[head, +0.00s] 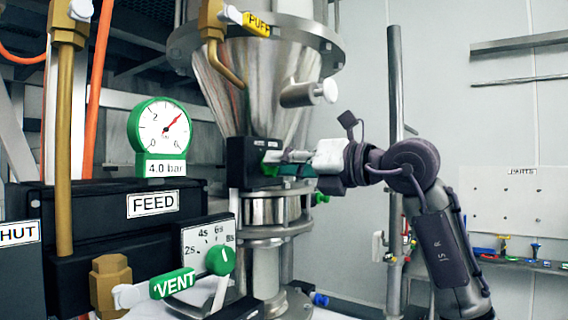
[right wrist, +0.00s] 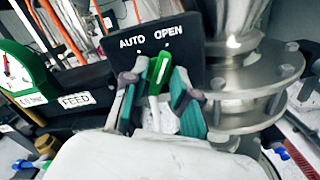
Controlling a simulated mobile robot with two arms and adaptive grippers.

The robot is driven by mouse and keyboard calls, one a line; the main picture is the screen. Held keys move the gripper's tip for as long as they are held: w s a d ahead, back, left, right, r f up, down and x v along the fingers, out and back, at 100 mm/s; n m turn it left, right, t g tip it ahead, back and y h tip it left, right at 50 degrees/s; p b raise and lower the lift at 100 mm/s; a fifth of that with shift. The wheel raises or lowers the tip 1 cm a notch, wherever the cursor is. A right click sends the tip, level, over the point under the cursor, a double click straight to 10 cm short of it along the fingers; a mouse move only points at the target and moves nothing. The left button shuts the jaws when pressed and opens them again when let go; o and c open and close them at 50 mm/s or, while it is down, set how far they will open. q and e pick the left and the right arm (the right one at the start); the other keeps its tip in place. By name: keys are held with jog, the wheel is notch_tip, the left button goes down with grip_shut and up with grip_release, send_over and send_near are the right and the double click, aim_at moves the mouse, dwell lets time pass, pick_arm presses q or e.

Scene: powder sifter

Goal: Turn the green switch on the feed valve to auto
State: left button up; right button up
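The feed valve's black switch panel (head: 240,160) is on the steel pipe below the hopper cone; it also shows in the right wrist view (right wrist: 190,52), marked AUTO at left and OPEN at right. The green switch (right wrist: 158,70) stands nearly upright, its top leaning a little right, near the OPEN mark. In the head view the gripper partly hides it. My right gripper (head: 285,163) reaches the panel from the right. In the right wrist view its teal-padded fingers (right wrist: 157,98) are spread on both sides of the switch, with gaps visible. My left gripper is not in view.
A green pressure gauge (head: 162,128) reading 4.0 bar stands left of the panel, above a black box labelled FEED (head: 105,225). A timer dial (head: 219,260) and a VENT tag (head: 172,284) are lower. A flanged pipe (right wrist: 240,95) is close right of my right fingers.

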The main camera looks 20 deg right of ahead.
grip_shut()
